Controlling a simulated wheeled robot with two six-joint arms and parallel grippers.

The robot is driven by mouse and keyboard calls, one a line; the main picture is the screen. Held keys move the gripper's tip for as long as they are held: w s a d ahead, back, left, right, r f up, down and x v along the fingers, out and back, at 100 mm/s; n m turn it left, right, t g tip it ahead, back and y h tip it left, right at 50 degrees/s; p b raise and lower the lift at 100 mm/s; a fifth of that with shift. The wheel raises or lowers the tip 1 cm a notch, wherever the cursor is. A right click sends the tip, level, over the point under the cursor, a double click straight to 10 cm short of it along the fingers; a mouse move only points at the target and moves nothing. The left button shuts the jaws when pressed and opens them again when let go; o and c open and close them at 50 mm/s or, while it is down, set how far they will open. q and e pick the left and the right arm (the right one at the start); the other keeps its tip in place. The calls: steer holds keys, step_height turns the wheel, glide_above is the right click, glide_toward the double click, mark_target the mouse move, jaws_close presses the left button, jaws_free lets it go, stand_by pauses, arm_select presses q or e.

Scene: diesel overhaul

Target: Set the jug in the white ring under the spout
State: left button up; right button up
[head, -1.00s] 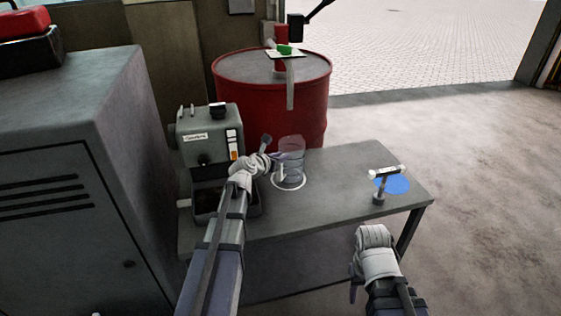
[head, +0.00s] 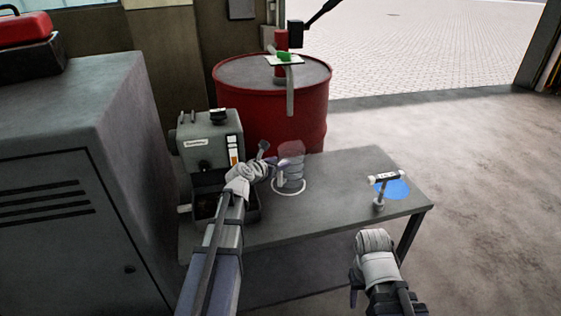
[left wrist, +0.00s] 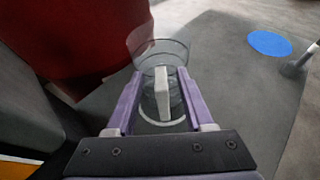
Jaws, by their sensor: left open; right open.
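The clear jug (head: 292,171) stands upright on the grey table at the white ring (head: 289,194), its base within or over the back of it; the exact fit is hard to tell. The spout (head: 290,92) hangs from the red drum, above and behind the jug. My left gripper (head: 273,160) is open at the jug's near left side. In the left wrist view, the jug's pale handle (left wrist: 162,93) lies between the open purple fingers, with the ring's front arc (left wrist: 160,122) below. My right gripper (head: 373,240) is open and empty in front of the table.
A grey machine (head: 210,140) stands on the table left of my left gripper. A hammer (head: 380,190) stands by a blue disc (head: 395,188) at the right. The red drum (head: 270,110) is close behind the table. The table's middle right is clear.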

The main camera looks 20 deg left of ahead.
arm_select(q)
steer(key=p+v, duration=0.3)
steer(key=v, duration=0.7)
steer(key=shift+s+r+p, duration=0.25)
steer(key=shift+s+p, duration=0.05)
steer(key=s+d+f+m+g+h, duration=0.1)
steer(key=s+d+f+m+g, duration=0.35)
steer(key=d+m, duration=0.5)
steer(key=s+d+f+m+g+h, duration=0.1)
steer(key=s+d+f+m+g, duration=0.3)
steer(key=d+m, duration=0.55)
steer(key=s+d+f+m+g+y, duration=0.2)
steer(key=s+m, duration=0.4)
steer(key=m, duration=0.3)
steer(key=s+d+f+m+g+y, duration=0.3)
steer(key=s+m+y, duration=0.1)
steer(key=s+m, duration=0.3)
steer(key=m, duration=0.2)
steer(key=shift+m, duration=0.3)
